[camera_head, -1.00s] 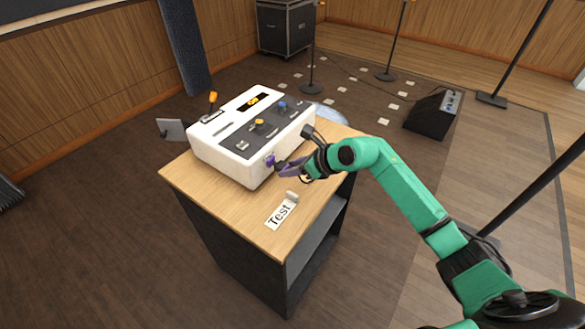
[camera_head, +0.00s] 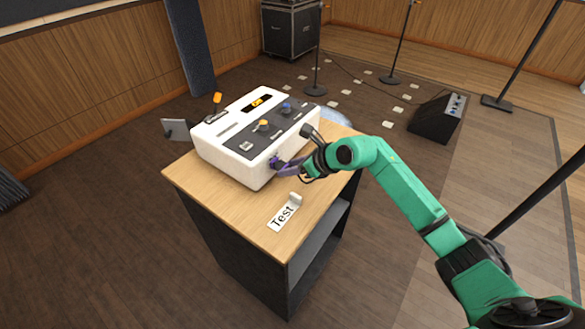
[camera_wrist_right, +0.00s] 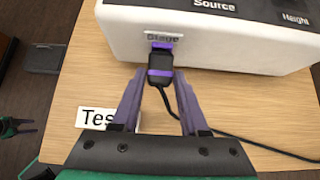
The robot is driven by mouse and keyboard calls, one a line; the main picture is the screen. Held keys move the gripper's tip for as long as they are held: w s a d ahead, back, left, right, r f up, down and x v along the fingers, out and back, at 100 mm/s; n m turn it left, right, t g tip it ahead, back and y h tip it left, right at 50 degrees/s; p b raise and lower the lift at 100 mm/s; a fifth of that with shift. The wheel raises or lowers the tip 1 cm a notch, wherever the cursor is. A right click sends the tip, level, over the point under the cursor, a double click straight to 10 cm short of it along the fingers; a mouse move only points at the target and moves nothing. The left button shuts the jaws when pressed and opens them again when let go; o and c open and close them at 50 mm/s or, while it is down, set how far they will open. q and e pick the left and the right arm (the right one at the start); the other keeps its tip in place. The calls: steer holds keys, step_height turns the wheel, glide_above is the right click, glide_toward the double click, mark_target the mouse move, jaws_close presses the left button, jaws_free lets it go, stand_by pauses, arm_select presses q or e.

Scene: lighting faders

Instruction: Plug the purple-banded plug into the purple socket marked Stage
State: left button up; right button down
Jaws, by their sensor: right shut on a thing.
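The purple-banded plug (camera_wrist_right: 160,68) is black with a cable running off to the right. My right gripper (camera_wrist_right: 159,75) is shut on it, one purple finger on each side. The plug's front end is at the purple socket (camera_wrist_right: 163,45) under the Stage label (camera_wrist_right: 163,37). I cannot tell how deep it sits. In the head view my right gripper (camera_head: 290,167) reaches the front of the white console (camera_head: 231,163), and its fingers hide most of the plug. A green and black part of mine, perhaps the left gripper (camera_wrist_right: 14,127), shows small at the wrist view's left edge.
The console stands on a wooden-topped cabinet (camera_head: 240,224). A Test label (camera_head: 283,217) with a small pale block (camera_head: 296,198) lies near the front edge. The cable (camera_wrist_right: 270,147) trails over the wood. Source and Height labels mark the console's top. The front tabletop is mostly clear.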

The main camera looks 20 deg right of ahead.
steer(key=shift+w+a+r, duration=0.15)
stand_by(1.0)
steer(key=shift+c, duration=2.1)
jaws_free()
steer(key=shift+o, duration=0.4)
steer(key=shift+w+a, duration=0.1)
